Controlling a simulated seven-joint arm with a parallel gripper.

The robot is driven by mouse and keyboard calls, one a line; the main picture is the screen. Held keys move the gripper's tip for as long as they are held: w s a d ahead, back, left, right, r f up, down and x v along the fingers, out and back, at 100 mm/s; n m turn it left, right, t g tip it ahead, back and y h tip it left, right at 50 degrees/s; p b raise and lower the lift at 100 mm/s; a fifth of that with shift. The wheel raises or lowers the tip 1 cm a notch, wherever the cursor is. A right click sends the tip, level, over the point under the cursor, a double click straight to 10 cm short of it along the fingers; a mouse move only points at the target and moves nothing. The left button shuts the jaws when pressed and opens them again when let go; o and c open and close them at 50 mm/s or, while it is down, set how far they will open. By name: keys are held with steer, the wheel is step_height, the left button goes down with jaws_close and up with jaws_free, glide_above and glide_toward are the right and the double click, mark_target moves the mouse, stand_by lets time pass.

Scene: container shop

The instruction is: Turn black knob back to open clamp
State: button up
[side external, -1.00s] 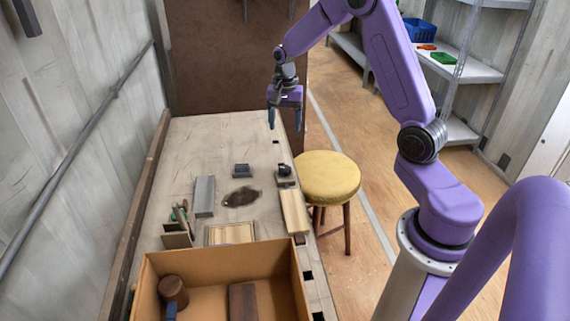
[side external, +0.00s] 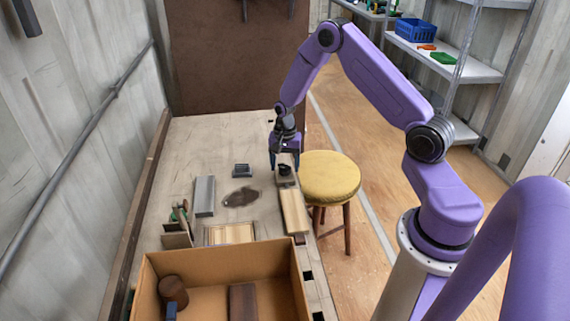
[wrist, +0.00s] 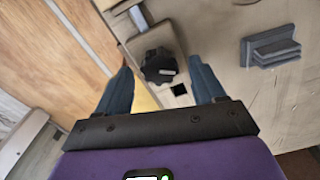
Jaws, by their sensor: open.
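The black knob (wrist: 159,66) of the clamp shows between my fingertips in the wrist view, beyond them, with a pale mark on its rim. In the side external view the knob (side external: 285,169) sits on the clamp at the right edge of the workbench (side external: 215,135). My gripper (side external: 285,160) points down over the knob. Its blue fingers are open, one on each side of the knob in the wrist view (wrist: 162,80). I cannot tell whether a finger touches the knob. A wooden board (side external: 295,211) lies in front of the clamp.
A yellow stool (side external: 331,177) stands close beside the bench's right edge. A small grey block (side external: 242,171) and a long grey bar (side external: 204,196) lie left of the clamp. A cardboard box (side external: 220,262) stands at the bench front. The bench's far part is clear.

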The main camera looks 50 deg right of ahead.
steer(key=shift+f, duration=0.1)
steer(key=c, duration=1.1)
steer(key=shift+o, duration=0.2)
